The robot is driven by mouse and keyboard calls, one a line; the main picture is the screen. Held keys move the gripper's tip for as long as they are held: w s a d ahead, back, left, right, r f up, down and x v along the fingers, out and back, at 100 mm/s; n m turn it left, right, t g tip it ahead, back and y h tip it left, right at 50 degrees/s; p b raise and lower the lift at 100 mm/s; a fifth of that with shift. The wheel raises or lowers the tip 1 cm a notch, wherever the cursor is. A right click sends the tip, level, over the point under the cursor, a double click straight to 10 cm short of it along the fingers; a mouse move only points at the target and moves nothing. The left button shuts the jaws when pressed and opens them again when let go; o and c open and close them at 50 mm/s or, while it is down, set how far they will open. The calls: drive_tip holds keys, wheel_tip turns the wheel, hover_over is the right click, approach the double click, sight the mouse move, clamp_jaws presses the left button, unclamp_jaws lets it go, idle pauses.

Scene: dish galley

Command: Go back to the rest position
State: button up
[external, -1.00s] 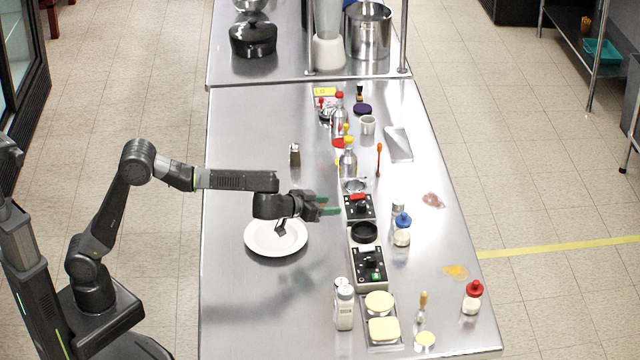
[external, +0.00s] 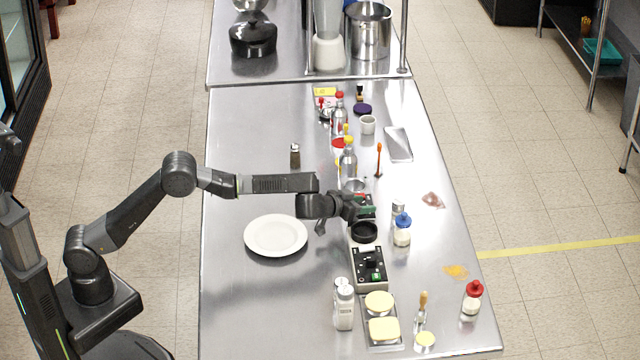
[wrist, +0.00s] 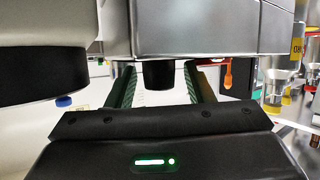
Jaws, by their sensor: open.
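My gripper (external: 364,207) reaches over the steel table, right of the white plate, at the upper small control box (external: 358,214), which it partly covers. In the wrist view my gripper (wrist: 160,75) has its two green-lined fingers apart. A short black knob (wrist: 159,74) on a silver box front (wrist: 195,28) shows between the fingers. I cannot tell whether either finger touches it. My arm is stretched out to the right across the table, low above its surface.
A white plate (external: 275,236) lies below my forearm. A second control box (external: 371,269), a black round dish (external: 364,232), shakers (external: 344,307) and bottles (external: 347,161) stand close by. A pepper mill (external: 295,156) stands behind my arm. The table's left part is clear.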

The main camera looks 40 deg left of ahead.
drive_tip(key=shift+s+d+r+n+y+p, duration=0.1)
drive_tip(key=shift+r+n+y+p, duration=0.2)
drive_tip(key=shift+n+y+p, duration=0.4)
drive_tip(key=n+y+p, duration=0.1)
drive_tip(key=p, duration=0.1)
drive_tip(key=shift+y+p, duration=0.3)
drive_tip(key=shift+p, duration=0.1)
drive_tip(key=shift+n+p, duration=0.3)
drive_tip(key=shift+p, duration=0.15)
drive_tip(key=n+y+p, duration=0.1)
drive_tip(key=y+p, duration=0.1)
drive_tip(key=p, duration=0.3)
drive_tip(key=shift+n, duration=0.4)
drive_tip(key=b+v, duration=0.3)
drive_tip(key=v, duration=1)
drive_tip(key=shift+s+d+f+y+b, duration=0.2)
drive_tip(key=shift+s+f+y+b, duration=0.1)
drive_tip(key=shift+s+b, duration=0.1)
